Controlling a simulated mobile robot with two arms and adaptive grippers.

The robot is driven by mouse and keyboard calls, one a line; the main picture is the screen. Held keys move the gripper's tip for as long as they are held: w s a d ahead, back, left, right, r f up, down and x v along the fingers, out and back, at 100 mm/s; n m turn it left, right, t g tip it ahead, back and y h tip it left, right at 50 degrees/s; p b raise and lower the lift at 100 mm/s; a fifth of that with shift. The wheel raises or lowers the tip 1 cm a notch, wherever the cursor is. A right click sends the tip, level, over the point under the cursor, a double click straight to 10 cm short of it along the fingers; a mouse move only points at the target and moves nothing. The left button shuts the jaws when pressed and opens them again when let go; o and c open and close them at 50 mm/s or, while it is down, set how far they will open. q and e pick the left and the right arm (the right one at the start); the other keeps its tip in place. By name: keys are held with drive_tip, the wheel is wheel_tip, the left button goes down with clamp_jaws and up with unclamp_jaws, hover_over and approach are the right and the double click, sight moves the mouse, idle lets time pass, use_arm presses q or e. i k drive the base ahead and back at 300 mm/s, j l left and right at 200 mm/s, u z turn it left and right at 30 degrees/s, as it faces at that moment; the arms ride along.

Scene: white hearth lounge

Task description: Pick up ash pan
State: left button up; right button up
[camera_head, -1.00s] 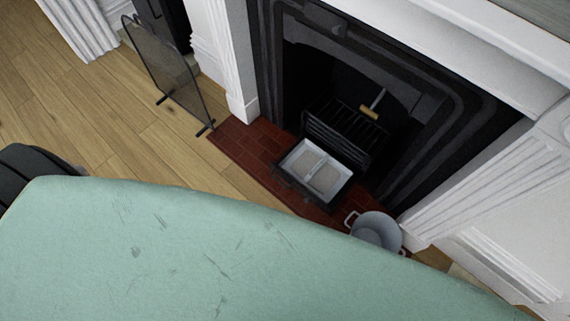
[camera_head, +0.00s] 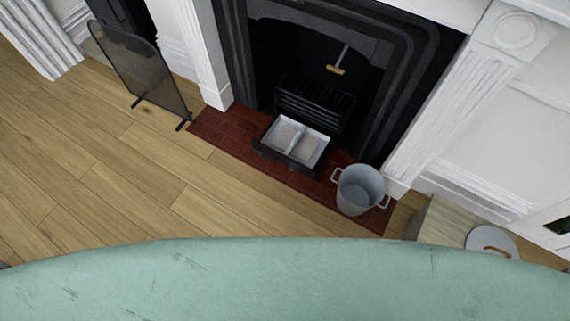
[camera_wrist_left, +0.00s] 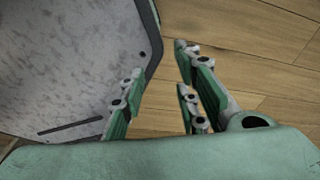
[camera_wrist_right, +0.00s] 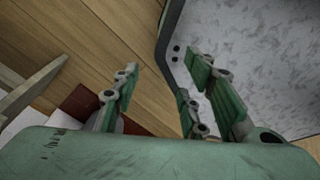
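The ash pan (camera_head: 295,143) is a pale grey, two-part tray with a dark front. It sits below the grate at the front of the fireplace, on the red tiled hearth. In the left wrist view my left gripper (camera_wrist_left: 155,92) is open and empty, with wood floor behind its fingers. In the right wrist view my right gripper (camera_wrist_right: 160,85) is open and empty, above the floor. Neither gripper shows in the head view, and both are apart from the pan. The ash pan cannot be made out in either wrist view.
A grey metal bucket (camera_head: 360,190) with two handles stands on the hearth right of the pan. A mesh fire screen (camera_head: 140,70) stands to the left. A wooden box (camera_head: 440,222) and a round lidded thing (camera_head: 490,242) are at the right. Wood floor (camera_head: 130,185) before the hearth is clear.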

sight(296, 140)
drive_tip(key=z, duration=0.95)
drive_tip(key=i+j+u, duration=0.45)
drive_tip(key=i+u, duration=0.2)
drive_tip(key=k, duration=0.05)
